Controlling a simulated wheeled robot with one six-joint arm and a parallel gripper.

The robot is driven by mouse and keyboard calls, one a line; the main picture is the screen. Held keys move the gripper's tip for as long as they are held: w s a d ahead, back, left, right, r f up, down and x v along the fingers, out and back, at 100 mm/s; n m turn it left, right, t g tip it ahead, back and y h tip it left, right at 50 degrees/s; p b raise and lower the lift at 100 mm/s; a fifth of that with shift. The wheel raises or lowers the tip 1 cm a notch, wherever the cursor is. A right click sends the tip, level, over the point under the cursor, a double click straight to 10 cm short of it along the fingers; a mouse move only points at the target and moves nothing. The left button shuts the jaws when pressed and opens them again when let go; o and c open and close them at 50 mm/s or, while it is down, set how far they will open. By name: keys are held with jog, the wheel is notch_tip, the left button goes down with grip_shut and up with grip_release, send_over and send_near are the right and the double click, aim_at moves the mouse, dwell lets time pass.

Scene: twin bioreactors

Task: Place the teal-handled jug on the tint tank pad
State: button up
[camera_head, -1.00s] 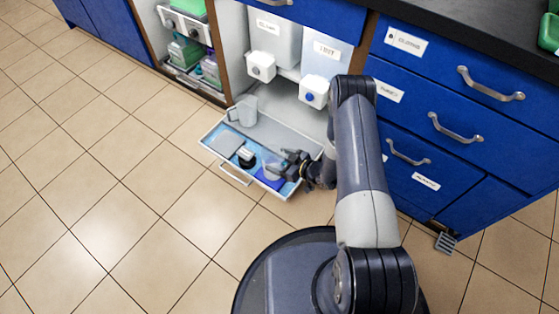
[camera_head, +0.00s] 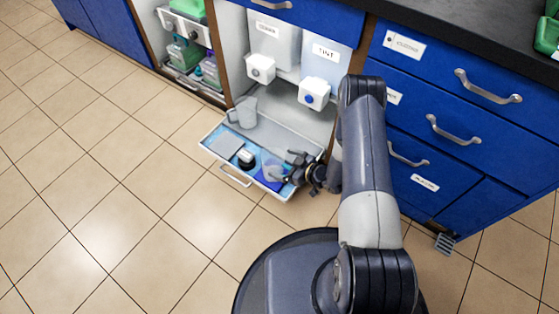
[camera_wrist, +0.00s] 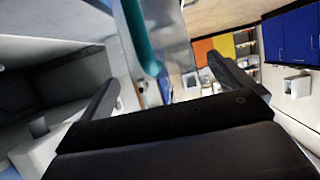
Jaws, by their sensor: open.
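A clear jug (camera_head: 272,167) stands on a dark blue square pad (camera_head: 268,184) at the front right of the pulled-out tray (camera_head: 238,174). Its handle colour is not clear in the head view. In the wrist view a teal handle (camera_wrist: 141,38) runs down between my spread fingers, beside a clear wall. My gripper (camera_head: 293,165) is open at the right side of the jug; whether it touches the handle I cannot tell. The tank labelled TINT (camera_head: 327,53), with a blue-knobbed tap (camera_head: 313,94), is above and behind the tray.
A grey jug (camera_head: 244,112) stands at the tray's back left. A light grey pad (camera_head: 225,146) and a small dark-and-white item (camera_head: 246,158) lie at its left and middle. A second tank (camera_head: 274,40) is left of the TINT tank. Blue drawers (camera_head: 440,130) are at the right.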

jog(key=p+v, duration=0.1)
jog(key=v, duration=0.8)
jog(key=shift+p, duration=0.4)
jog(key=shift+s+d+r, duration=0.1)
jog(key=shift+r, duration=0.05)
jog(key=shift+c, duration=0.4)
